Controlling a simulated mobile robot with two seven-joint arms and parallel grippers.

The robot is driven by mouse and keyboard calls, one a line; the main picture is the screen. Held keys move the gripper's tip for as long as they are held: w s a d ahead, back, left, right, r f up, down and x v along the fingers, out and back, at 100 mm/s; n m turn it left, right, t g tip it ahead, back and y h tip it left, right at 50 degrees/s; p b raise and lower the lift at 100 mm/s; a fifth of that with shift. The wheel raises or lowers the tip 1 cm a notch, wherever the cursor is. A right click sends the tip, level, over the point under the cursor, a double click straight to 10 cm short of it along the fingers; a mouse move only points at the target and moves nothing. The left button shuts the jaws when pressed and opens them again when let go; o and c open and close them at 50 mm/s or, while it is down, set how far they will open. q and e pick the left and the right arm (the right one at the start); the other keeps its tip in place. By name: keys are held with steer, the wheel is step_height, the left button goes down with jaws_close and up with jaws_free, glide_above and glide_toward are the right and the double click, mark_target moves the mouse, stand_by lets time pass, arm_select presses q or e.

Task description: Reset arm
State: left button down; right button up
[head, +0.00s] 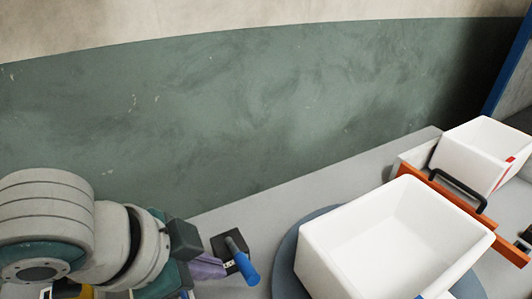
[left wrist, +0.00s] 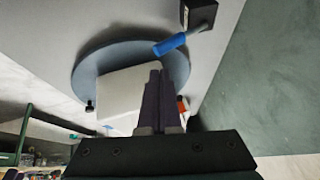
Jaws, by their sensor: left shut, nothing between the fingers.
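My left arm comes in from the left in the head view. Its left gripper (head: 222,266) has purple fingers and is beside a blue handle (head: 245,268) on a dark base (head: 222,244). In the left wrist view the purple fingers (left wrist: 160,72) lie together, shut and empty, in front of a white bin (left wrist: 122,88). The blue handle (left wrist: 170,44) and its dark base (left wrist: 199,14) show beyond the fingertips there. I cannot tell how far the fingers are from the handle. My right gripper is in neither view.
The open, empty white bin (head: 322,250) stands on a round blue-grey disc (head: 285,280) on the grey surface (head: 330,190). Behind it are an orange panel (head: 458,204) with a black handle (head: 458,188) and another white bin (head: 478,150). A green wall (head: 200,110) runs behind.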

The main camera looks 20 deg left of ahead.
arm_select(q)
steer(key=shift+s+d+r, duration=0.1)
steer(key=shift+s+r, duration=0.25)
steer(key=shift+r, duration=0.05)
steer(key=s+a+r+n+g+y, duration=0.1)
steer(key=s+r+n, duration=0.25)
steer(key=s, duration=0.25)
steer(key=s+a+r+n+g+y, duration=0.1)
steer(key=s+r+n, duration=0.1)
steer(key=s+n, duration=0.3)
step_height(320, 180, up, 30)
steer(key=m+p, duration=0.1)
steer(key=p, duration=3)
steer(key=shift+s+a+r, duration=0.15)
steer(key=shift+s+r, duration=0.05)
